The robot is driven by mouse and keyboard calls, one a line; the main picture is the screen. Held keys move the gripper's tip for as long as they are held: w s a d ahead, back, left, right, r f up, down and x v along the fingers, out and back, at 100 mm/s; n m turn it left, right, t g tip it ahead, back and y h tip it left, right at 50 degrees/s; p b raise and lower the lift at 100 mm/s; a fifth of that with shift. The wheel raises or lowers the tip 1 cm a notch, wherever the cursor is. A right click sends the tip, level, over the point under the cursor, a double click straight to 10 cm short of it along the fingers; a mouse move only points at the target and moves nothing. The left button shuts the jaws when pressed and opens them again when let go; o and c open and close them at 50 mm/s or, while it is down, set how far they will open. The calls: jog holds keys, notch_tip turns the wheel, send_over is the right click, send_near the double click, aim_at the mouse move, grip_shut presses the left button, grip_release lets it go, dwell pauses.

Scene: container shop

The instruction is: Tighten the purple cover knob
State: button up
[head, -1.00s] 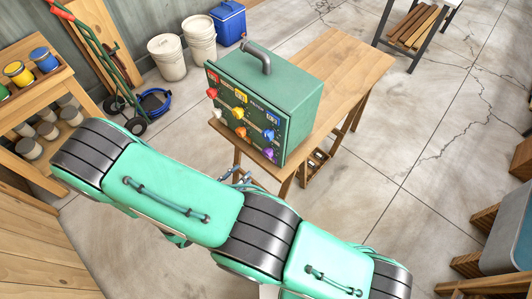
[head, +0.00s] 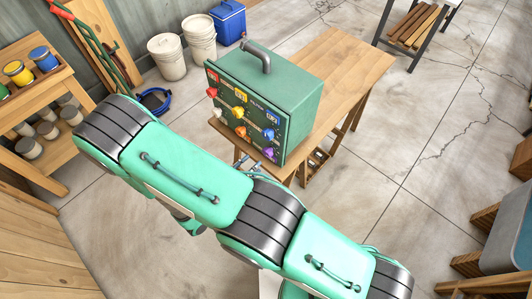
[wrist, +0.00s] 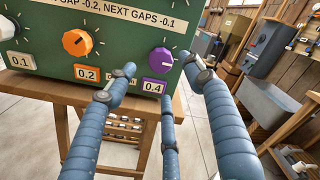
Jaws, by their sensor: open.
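The purple knob (head: 269,153) is at the lower right of the front panel of a green box (head: 292,98) on a wooden table. In the wrist view the purple knob (wrist: 160,61) has a white pointer line, tick marks around it and a 0.4 label below. My three-fingered gripper (wrist: 160,78) is open and empty, with its blue fingertips spread to the left, right and below the knob. I cannot tell how far the tips are from the panel. In the head view my gripper (head: 256,166) is mostly hidden behind my arm.
An orange knob (wrist: 77,42) labelled 0.2 and a white knob (wrist: 7,28) labelled 0.1 sit left of the purple one. The box stands at the near end of the table (head: 345,70).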

aim_at(265, 154)
jog(key=shift+x, duration=4.25)
jog(key=shift+c, duration=0.5)
jog(key=c, duration=1.1)
